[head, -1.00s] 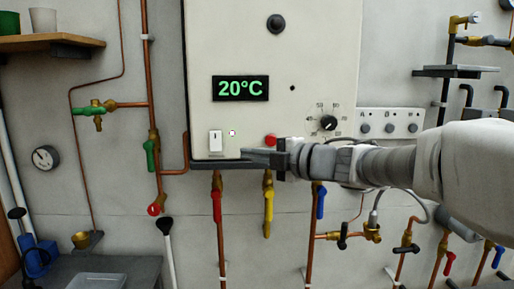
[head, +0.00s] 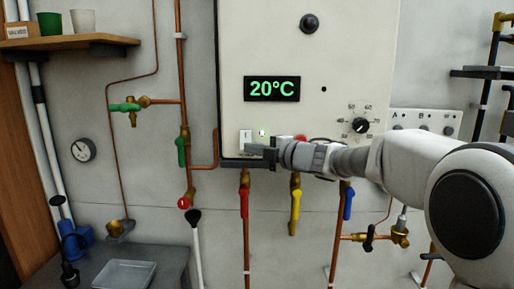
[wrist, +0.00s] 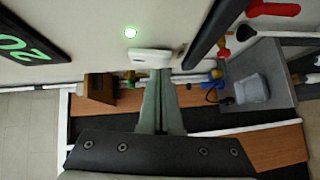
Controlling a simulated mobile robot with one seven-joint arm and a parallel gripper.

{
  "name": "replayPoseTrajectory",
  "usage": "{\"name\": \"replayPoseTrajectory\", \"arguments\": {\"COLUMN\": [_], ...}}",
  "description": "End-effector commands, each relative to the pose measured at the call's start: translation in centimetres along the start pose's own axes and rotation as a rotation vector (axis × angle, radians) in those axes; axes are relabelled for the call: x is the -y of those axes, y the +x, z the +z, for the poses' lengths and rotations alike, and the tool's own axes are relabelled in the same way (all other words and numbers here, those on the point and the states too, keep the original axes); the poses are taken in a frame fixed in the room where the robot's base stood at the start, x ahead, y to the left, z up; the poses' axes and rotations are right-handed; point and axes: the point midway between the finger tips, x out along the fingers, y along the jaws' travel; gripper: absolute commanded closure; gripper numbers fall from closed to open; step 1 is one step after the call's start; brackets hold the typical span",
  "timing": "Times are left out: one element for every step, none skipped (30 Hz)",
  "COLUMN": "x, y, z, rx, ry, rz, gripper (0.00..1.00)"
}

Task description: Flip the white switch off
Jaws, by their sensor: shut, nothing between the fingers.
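The white switch (head: 246,136) is a small upright rocker low on the front of the cream boiler panel (head: 330,60). It also shows in the wrist view (wrist: 150,56). My gripper (head: 250,149) is shut and empty, its fingertips at the lower part of the switch and covering some of it. In the wrist view the closed fingers (wrist: 163,72) end right at the switch's edge; I cannot tell whether they touch it. A small green light (head: 262,132) glows just right of the switch. The rocker's tilt is too small to tell.
A green 20°C display (head: 272,89) is above the switch. A red button (head: 301,138) is partly hidden behind my gripper, and a black dial (head: 360,125) is to the right. Pipes with red (head: 244,203) and yellow (head: 295,208) valve handles hang below the panel.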

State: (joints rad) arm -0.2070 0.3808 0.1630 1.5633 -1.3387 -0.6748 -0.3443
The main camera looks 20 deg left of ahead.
Motion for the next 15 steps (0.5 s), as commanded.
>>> {"name": "replayPoseTrajectory", "arguments": {"x": [-0.04,-0.05,-0.04,-0.02,0.00,0.03,0.04,0.05,0.05,0.05,0.05,0.05,0.04,0.04,0.07], "y": [0.24,0.33,0.43,0.49,0.53,0.56,0.57,0.57,0.57,0.57,0.56,0.56,0.55,0.55,0.56], "z": [0.20,0.30,0.40,0.46,0.51,0.54,0.56,0.56,0.56,0.56,0.55,0.55,0.55,0.55,0.56], "rx": [-0.001,-0.001,-0.001,-0.001,-0.001,-0.001,-0.001,-0.001,-0.001,-0.001,-0.001,-0.001,-0.001,-0.001,-0.001], "ry": [0.000,0.000,0.000,0.000,0.000,0.000,0.000,0.000,0.000,0.000,0.000,0.000,-0.001,0.000,-0.001], "rz": [-0.001,0.000,0.000,0.000,0.000,-0.001,-0.001,-0.001,-0.001,0.000,0.000,0.000,0.000,0.000,0.000], "gripper": [1.00,1.00,1.00,1.00,1.00,1.00,1.00,1.00,1.00,1.00,1.00,1.00,1.00,1.00,1.00]}}
